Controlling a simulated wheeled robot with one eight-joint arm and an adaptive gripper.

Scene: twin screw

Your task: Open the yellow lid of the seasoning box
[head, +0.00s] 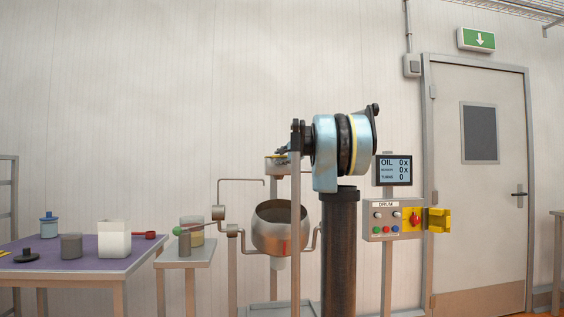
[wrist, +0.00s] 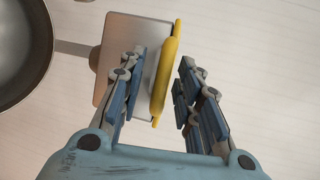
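The yellow lid part (wrist: 166,65) is a long bar along the right edge of a flat metal box top (wrist: 116,55) in the wrist view. My gripper (wrist: 160,88) is open, with blue finger pads on either side of the bar. Gaps show between the bar and the pads, so I see no grip on it. In the head view a small yellow piece (head: 282,156) shows at the top of the metal stand, partly hidden by my arm.
A round metal pot (head: 280,228) hangs below in the stand; a round metal rim (wrist: 45,60) fills the wrist view's left. A control panel (head: 390,220) is right of my arm. A purple-topped table (head: 95,268) holds several containers at left.

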